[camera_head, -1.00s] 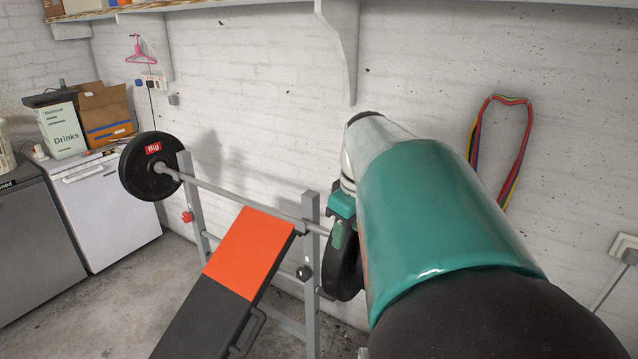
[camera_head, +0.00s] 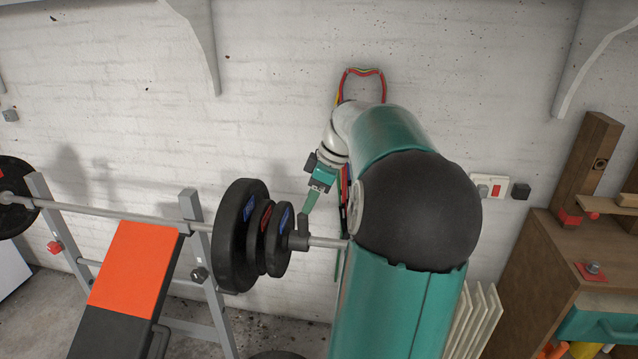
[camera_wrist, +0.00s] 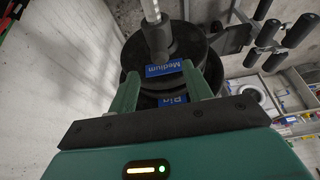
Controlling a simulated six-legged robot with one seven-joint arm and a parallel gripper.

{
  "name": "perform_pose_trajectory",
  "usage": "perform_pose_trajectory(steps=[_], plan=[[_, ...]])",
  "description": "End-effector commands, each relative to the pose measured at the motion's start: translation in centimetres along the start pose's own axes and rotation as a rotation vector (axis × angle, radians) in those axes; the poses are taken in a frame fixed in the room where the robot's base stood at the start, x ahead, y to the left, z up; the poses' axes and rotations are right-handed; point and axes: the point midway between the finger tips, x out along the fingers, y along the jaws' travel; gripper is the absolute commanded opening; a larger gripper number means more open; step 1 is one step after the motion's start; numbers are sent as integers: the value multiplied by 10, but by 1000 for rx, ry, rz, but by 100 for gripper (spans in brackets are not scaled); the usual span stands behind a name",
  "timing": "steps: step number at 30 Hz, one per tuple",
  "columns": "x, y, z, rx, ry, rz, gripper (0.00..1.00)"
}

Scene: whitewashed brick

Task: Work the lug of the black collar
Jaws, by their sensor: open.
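The black collar (camera_head: 297,241) sits around the right end of the barbell bar, just outside the plates. Its lug (camera_head: 304,220) appears to stick up from the top. In the wrist view the collar (camera_wrist: 157,40) is around the bar, beyond the fingertips; I cannot make out the lug there. My gripper (camera_head: 308,207) is open, its green fingers pointing down just above the lug; whether they touch it I cannot tell. In the wrist view my gripper (camera_wrist: 160,71) has its two fingers apart, with blue-labelled plates showing between them.
Black plates (camera_head: 238,235) are stacked on the bar (camera_head: 325,242) left of the collar. The bar rests on a grey rack (camera_head: 205,250) with an orange-and-black bench (camera_head: 133,265). The white brick wall (camera_head: 270,80) is close behind. A wooden cabinet (camera_head: 540,270) stands at the right.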

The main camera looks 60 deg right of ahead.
Motion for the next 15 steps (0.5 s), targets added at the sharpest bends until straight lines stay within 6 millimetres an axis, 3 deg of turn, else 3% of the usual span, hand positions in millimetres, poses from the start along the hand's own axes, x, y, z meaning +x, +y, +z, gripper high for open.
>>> perform_pose_trajectory(steps=[9,15], plan=[[58,-1,1,0,0,-3,50],[82,0,1,2,0,-1,50]])
